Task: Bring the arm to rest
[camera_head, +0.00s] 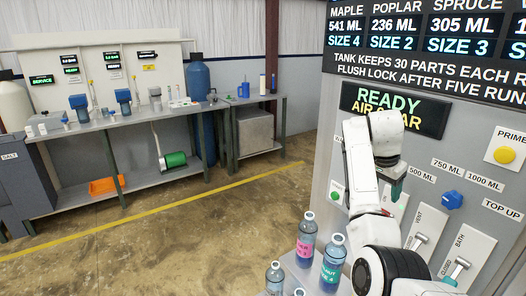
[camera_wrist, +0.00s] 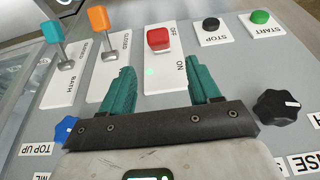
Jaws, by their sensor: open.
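My arm (camera_head: 375,175) is bent up in front of the grey control panel (camera_head: 345,165) in the head view. My gripper (camera_wrist: 160,68) is open and empty, its two green fingers spread apart toward the panel in the wrist view. Between and just beyond the fingertips is a red switch (camera_wrist: 159,39) marked OFF and ON, with a small green light below it. I cannot tell whether a finger touches the panel. In the head view the gripper (camera_head: 396,188) is mostly hidden by the arm.
Beside the switch are an orange lever (camera_wrist: 98,19), a teal lever (camera_wrist: 51,31), a black stop button (camera_wrist: 211,24), a green start button (camera_wrist: 260,17) and a black knob (camera_wrist: 278,107). Several labelled bottles (camera_head: 333,262) stand near my arm. Open floor (camera_head: 200,240) lies left, before a workbench (camera_head: 85,128).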

